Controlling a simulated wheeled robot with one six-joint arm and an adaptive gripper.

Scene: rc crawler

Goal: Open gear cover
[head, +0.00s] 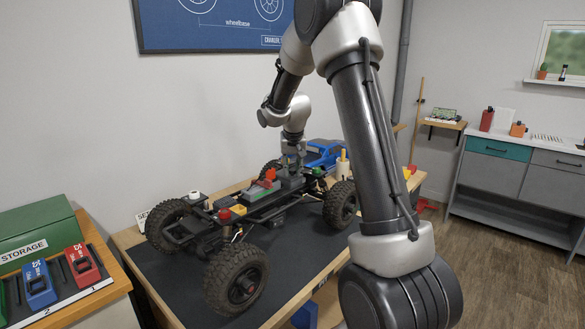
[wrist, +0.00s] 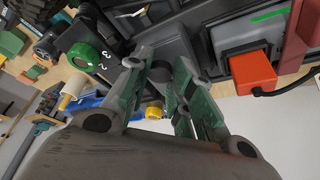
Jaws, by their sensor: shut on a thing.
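The RC crawler chassis (head: 262,205) stands on a dark mat with its big tyres showing. My gripper (head: 292,163) reaches down from above onto the grey parts at the chassis's rear middle. In the wrist view my gripper (wrist: 160,66) has its two green-grey fingers close around a small dark grey piece (wrist: 160,73), which appears to be part of the gear cover. The gear cover (head: 292,182) looks like a grey block under the fingertips in the head view. Its hinge and edges are mostly hidden, and I cannot tell whether it is raised.
A green round cap (wrist: 84,56) and an orange-red block (wrist: 253,72) sit on either side of my fingers. A blue truck body (head: 325,153) lies behind the chassis. A green storage box (head: 38,235) and red and blue packs stand at the left.

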